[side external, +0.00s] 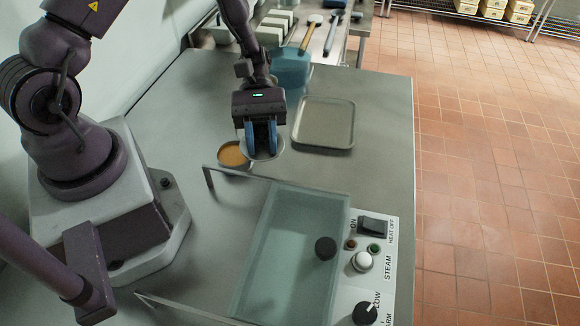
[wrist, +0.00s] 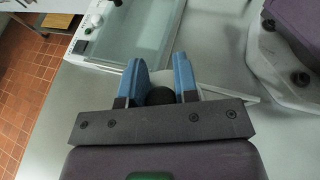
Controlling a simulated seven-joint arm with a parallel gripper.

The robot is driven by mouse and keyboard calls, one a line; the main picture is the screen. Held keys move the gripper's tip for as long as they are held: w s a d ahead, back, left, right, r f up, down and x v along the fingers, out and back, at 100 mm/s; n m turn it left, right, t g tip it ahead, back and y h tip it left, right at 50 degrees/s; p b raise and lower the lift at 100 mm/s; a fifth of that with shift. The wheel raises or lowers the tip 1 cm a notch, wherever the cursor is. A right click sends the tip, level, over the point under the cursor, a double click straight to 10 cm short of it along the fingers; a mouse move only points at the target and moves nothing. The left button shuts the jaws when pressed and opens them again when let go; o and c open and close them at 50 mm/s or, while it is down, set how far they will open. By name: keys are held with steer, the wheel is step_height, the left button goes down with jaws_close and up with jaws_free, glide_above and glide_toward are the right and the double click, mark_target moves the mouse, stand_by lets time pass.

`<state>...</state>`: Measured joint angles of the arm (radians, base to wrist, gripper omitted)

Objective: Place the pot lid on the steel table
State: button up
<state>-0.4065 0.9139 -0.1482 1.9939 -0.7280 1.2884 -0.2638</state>
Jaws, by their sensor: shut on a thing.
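My gripper (side external: 262,150) points down over the steel table (side external: 380,110), its blue fingers close together. A round, pale metal piece, which looks like the pot lid (side external: 278,149), shows around and behind the fingertips. In the wrist view, my gripper (wrist: 160,80) has a dark round knob (wrist: 160,96) between its fingers, consistent with a grip on the lid's knob. The fingers and gripper body hide most of the lid there. I cannot tell whether the lid touches the table.
A bowl of orange-brown contents (side external: 233,154) is immediately left of the lid. A grey tray (side external: 324,122) lies to the right. The rectangular kettle tank (side external: 285,250) with its control panel (side external: 375,275) is in front. Bare table lies right of the tray.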

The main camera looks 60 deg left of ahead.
glide_above(293, 179)
steer(key=f, duration=0.5)
steer(key=shift+s+f, duration=0.2)
steer(key=shift+f, duration=0.2)
steer(key=shift+w+f, duration=0.15)
steer(key=shift+f, duration=0.8)
steer(key=shift+w+f, duration=0.15)
steer(key=shift+f, duration=0.75)
steer(key=shift+f, duration=0.1)
steer(key=o, duration=0.9)
